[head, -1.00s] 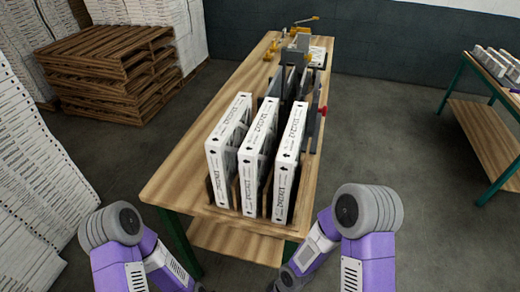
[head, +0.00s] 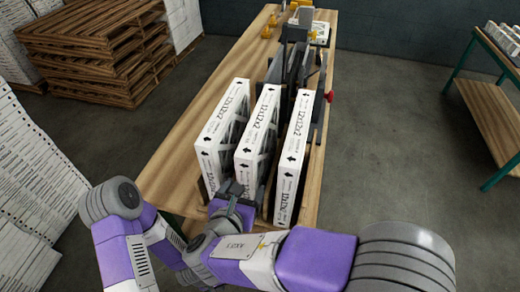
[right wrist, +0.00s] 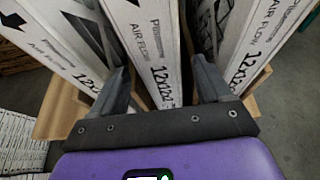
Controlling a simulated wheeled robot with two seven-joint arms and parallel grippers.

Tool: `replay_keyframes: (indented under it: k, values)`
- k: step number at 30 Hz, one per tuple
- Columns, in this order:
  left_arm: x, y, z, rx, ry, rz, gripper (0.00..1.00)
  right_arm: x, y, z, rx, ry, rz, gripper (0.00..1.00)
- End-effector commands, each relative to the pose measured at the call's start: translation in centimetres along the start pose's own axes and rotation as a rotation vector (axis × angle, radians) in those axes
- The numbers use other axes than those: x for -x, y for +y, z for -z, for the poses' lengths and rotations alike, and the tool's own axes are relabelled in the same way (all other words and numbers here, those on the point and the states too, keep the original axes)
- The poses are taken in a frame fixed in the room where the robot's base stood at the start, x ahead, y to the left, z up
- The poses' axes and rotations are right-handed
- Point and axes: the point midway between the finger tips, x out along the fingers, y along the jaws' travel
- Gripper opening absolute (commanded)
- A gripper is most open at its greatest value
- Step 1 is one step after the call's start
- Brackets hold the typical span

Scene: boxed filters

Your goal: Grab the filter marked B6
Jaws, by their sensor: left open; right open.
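Three white boxed filters stand upright side by side at the table's near end: left (head: 222,125), middle (head: 258,125) and right (head: 292,165). Their spines read 12x12x2; the small codes are too small to read, so I cannot tell which is B6. My right gripper (head: 235,194) is open at the low near end of the middle filter. In the right wrist view its fingers (right wrist: 160,82) are on either side of the middle filter (right wrist: 146,45), with gaps to the neighbours narrow. My left arm is at lower left; its jaws are not visible.
Pallets (head: 95,45) stand at far left, another table (head: 485,110) at right. The floor between is clear.

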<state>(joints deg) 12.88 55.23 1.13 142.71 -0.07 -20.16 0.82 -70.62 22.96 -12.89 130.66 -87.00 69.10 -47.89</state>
Motion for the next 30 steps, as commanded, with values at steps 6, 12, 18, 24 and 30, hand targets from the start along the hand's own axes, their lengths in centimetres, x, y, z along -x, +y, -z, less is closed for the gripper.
replay_keyframes:
  k: [6,12,18,24,30]
  values:
    - [-0.7,-0.3,0.0,0.000,-0.001,0.000,0.43,-2.7,0.1,0.2,-0.001,0.003,0.003,0.78]
    - [-1.3,-0.5,0.0,0.000,-0.001,0.000,0.43,-5.7,0.2,0.3,-0.002,0.004,0.004,0.78]
    - [-1.4,-0.5,0.1,0.000,0.000,0.000,0.43,-6.6,0.2,0.2,-0.001,0.004,0.001,0.78]
    - [-1.4,-0.5,0.1,0.000,0.000,0.000,0.43,-6.6,0.2,0.2,-0.002,0.005,0.001,0.68]
    - [-1.4,-0.5,0.1,0.000,0.000,0.000,0.43,-6.6,0.2,0.2,-0.002,0.005,0.001,0.38]
